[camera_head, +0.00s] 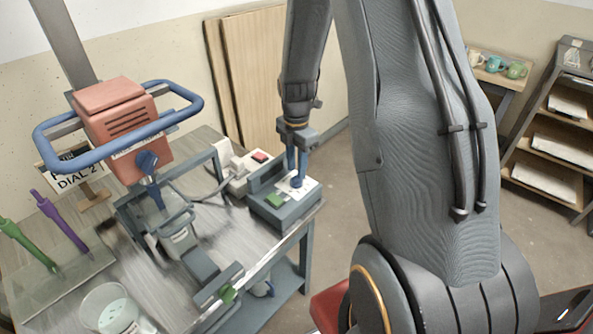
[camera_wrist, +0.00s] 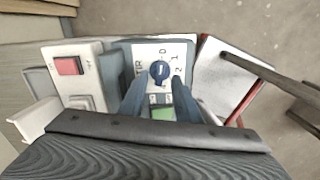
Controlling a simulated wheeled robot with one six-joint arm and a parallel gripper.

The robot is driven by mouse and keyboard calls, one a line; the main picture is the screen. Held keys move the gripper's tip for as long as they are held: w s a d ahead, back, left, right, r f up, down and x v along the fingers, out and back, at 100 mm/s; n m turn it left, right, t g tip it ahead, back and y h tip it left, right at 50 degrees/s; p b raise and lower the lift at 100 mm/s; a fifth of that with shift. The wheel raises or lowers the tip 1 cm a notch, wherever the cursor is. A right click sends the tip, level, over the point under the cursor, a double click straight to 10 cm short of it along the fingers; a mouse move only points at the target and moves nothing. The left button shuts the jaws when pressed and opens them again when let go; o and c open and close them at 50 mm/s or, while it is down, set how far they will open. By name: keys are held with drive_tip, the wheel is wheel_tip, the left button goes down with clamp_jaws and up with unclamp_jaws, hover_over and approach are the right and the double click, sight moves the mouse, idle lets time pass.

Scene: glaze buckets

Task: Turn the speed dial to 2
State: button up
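The speed dial (camera_wrist: 159,72) is a round blue knob with a pale mark, on a white panel printed with "0", "1", "2" and other letters. I cannot tell surely which number its mark faces. The panel tops a grey control box (camera_head: 288,211) at the table's right edge, where the dial (camera_head: 296,182) also shows. A green button (camera_wrist: 163,113) sits below the dial in the wrist view. My gripper (camera_head: 297,162) points down over the box. In the wrist view my gripper (camera_wrist: 157,85) is open, a blue finger on each side of the dial, with gaps showing.
A white box with a red switch (camera_wrist: 69,66) stands left of the control box. An orange mixer head with a blue ring handle (camera_head: 122,112), a "DIAL 2" sign (camera_head: 78,176), a clear bucket (camera_head: 108,312) and two coloured sticks (camera_head: 62,222) occupy the table's left.

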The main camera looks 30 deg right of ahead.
sight(296, 180)
drive_tip(key=shift+f, duration=1.25)
drive_tip(key=shift+c, duration=0.2)
clamp_jaws()
